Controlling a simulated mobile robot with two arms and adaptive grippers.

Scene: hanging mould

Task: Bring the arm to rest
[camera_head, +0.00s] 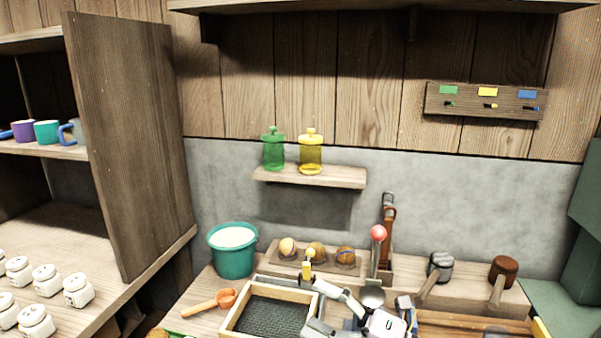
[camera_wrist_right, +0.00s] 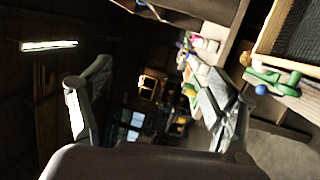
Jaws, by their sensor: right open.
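My right gripper (camera_head: 329,311) is low in the middle of the head view, over the right side of the framed tray with a dark mesh bed (camera_head: 230,326). Its jaws are open and point left, with nothing visible between them. In the right wrist view the two fingers of my right gripper (camera_wrist_right: 152,78) stand wide apart, with only the dim room behind them. My left gripper is not in view.
A teal bucket (camera_head: 233,252), an orange ladle (camera_head: 212,303) and a block with several round balls (camera_head: 316,257) surround the tray. A red-knobbed lever (camera_head: 378,234) and two mallets stand right. A wall shelf (camera_head: 312,177) holds two bottles. A hook rack (camera_head: 485,103) hangs above.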

